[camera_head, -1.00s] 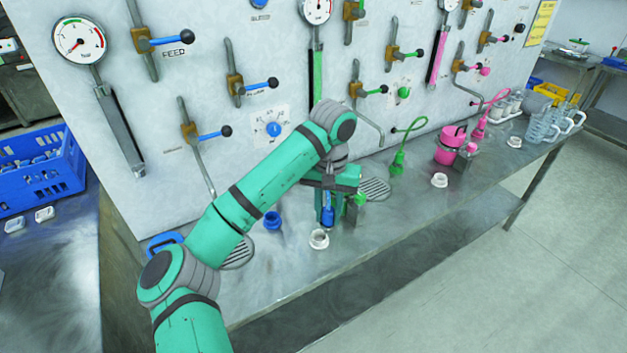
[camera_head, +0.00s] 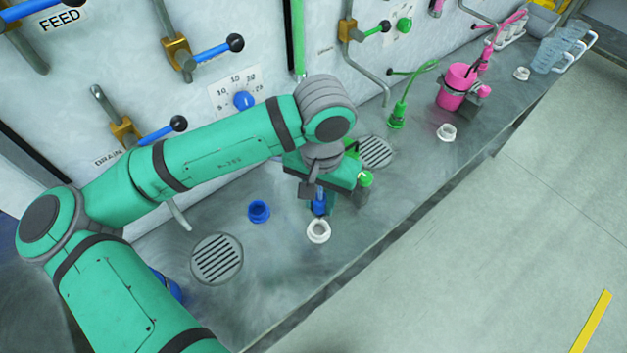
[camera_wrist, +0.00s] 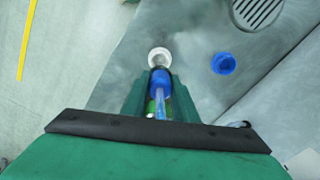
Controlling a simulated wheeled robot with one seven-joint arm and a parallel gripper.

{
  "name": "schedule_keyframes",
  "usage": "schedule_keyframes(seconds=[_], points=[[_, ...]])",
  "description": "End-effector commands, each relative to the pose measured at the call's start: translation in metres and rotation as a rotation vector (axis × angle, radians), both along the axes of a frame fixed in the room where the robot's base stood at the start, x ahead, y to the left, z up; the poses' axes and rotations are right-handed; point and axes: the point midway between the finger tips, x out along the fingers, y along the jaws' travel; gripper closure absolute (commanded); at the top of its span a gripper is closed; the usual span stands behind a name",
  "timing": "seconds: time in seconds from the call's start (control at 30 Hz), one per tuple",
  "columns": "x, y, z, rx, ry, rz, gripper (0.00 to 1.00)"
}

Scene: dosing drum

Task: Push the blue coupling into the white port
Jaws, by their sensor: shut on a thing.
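My gripper (camera_head: 320,200) is shut on the blue coupling (camera_head: 319,203), which hangs pointing down over the steel bench. The coupling (camera_wrist: 160,81) also shows between the fingers in the wrist view. The white port (camera_head: 318,231), an open ring on the bench, is just in front of the coupling. In the wrist view the white port (camera_wrist: 159,56) lies just beyond the coupling's tip and is partly covered by it. I cannot tell whether the two touch.
A blue port (camera_head: 259,211) stands left of the white one, near a round drain grate (camera_head: 217,259). A green canister top (camera_head: 364,180) is close beside my gripper. A pink can (camera_head: 458,85) and another white port (camera_head: 446,132) stand farther right. The bench's front edge is close.

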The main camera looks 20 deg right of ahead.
Motion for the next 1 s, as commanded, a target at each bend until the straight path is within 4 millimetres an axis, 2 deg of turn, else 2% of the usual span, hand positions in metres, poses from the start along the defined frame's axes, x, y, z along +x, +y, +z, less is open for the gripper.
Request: schedule_keyframes(seconds=[0.6,1.0], points=[[-0.001,0.000,-0.039,0.001,0.001,-0.002,0.98],[-0.001,0.001,-0.048,0.000,-0.001,-0.001,0.98]])
